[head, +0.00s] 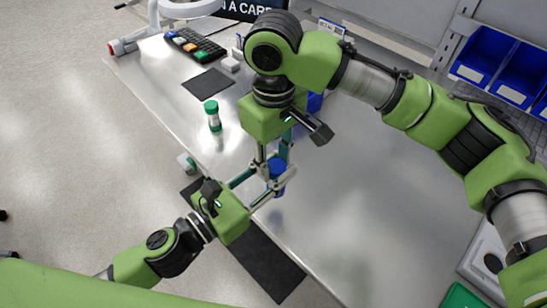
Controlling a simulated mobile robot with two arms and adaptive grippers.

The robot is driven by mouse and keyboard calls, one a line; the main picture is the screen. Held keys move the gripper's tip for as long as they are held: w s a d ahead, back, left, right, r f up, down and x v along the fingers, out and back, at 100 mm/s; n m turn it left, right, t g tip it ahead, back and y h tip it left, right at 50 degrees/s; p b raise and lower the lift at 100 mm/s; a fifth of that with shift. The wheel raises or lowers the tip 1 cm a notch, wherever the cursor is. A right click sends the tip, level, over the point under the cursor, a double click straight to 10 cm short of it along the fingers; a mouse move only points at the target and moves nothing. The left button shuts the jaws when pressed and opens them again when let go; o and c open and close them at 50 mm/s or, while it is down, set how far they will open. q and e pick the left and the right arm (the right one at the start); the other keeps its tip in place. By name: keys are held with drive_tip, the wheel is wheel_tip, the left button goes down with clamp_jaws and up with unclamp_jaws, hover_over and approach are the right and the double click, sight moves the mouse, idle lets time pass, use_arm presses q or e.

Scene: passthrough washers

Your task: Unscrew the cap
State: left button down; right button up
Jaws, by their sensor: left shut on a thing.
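A small blue-capped container (277,170) is held upright above the table near its front edge, and the grippers partly hide it. My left gripper (272,184) reaches in from the lower left and is shut on the container from the side. My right gripper (273,155) points down from above, with its fingers around or just above the blue top. I cannot tell whether they touch the cap. A second container, with a green cap (212,114), stands on the table to the left, apart from both grippers.
The steel table (345,190) is clear to the right of the grippers. A black mat (262,262) lies at the front edge and a dark pad (208,82) farther back. A keyboard-like device (195,45) is at the back left. Blue bins (485,55) hang at the upper right.

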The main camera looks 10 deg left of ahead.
drive_tip(key=shift+a, duration=0.1)
drive_tip(key=c, duration=0.5)
drive_tip(key=o, duration=1.3)
drive_tip(key=shift+s, duration=0.1)
drive_tip(key=shift+c, duration=0.2)
wheel_tip(320, 180, up, 4)
drive_tip(key=shift+r, duration=0.2)
drive_tip(key=shift+c, duration=0.3)
drive_tip(key=shift+d+r, duration=0.25)
drive_tip(key=shift+r, duration=0.9)
drive_tip(key=shift+c, duration=0.2)
drive_tip(key=shift+d+r, duration=0.1)
drive_tip(key=shift+r, duration=0.4)
drive_tip(key=shift+f, duration=3.85)
